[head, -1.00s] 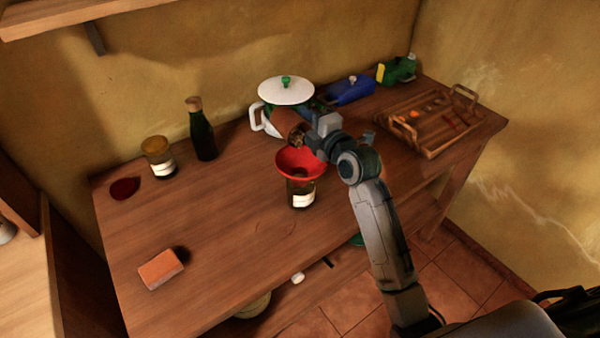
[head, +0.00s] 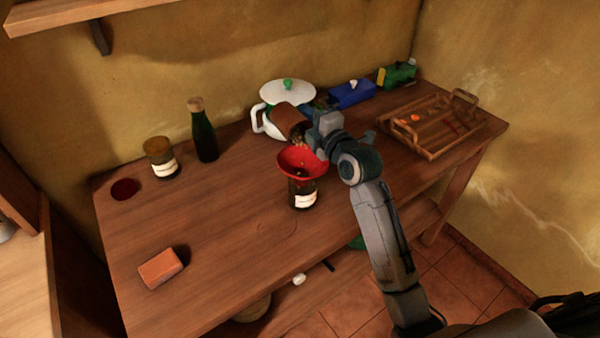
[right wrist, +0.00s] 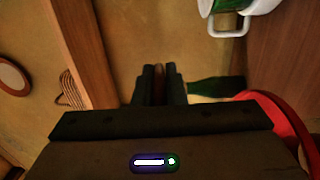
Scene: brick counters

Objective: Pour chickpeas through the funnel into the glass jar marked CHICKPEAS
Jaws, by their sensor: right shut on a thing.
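My right gripper (head: 314,134) is shut on a brown container (head: 287,119) and holds it tilted above the red funnel (head: 316,170), its mouth towards the funnel. Small pale specks, likely chickpeas, show at the container's mouth and in the funnel. The funnel sits in the top of a dark-looking glass jar (head: 297,188) with a white label (head: 305,200); the label's writing is too small to read. In the right wrist view, the fingers (right wrist: 160,84) close on a narrow brown strip, and the funnel's red rim (right wrist: 287,122) shows at the right. My left gripper is not in view.
A white pot (head: 259,121) stands behind the container. A green bottle (head: 204,136) and another labelled jar (head: 160,158) stand to the left. An orange-brown block (head: 160,268) lies at the front left. A wooden tray (head: 436,152) is at the right. The table's front middle is clear.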

